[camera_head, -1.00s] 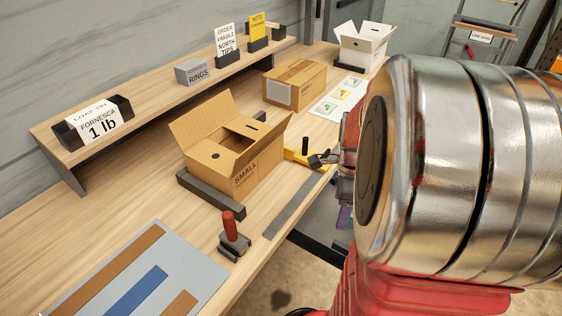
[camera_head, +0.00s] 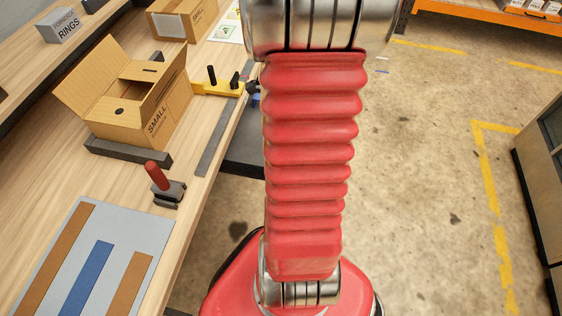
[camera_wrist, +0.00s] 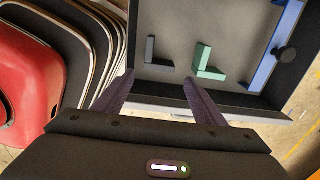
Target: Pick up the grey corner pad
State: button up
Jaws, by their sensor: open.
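A long blue piece (camera_wrist: 272,55) lies along the tray's right side. My gripper (camera_wrist: 158,80) is open and empty. Its two purple fingers point toward the tray, with the grey pad beyond the gap between the tips, not held.
In the head view, an open cardboard box (camera_head: 142,105), a red-handled tool (camera_head: 160,181) and a grey mat with strips (camera_head: 152,235) are on the wooden bench. A yellow fixture (camera_head: 218,85) sits beside the box. Stacked dark panels (camera_wrist: 85,50) are left of the tray. Open floor lies right.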

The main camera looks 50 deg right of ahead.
jog(key=shift+f, duration=2.85)
jog(key=shift+f, duration=2.65)
jog(key=shift+c, duration=0.5)
jog(key=c, duration=0.7)
jog(key=shift+r, duration=0.1)
jog(key=shift+r, duration=4.95)
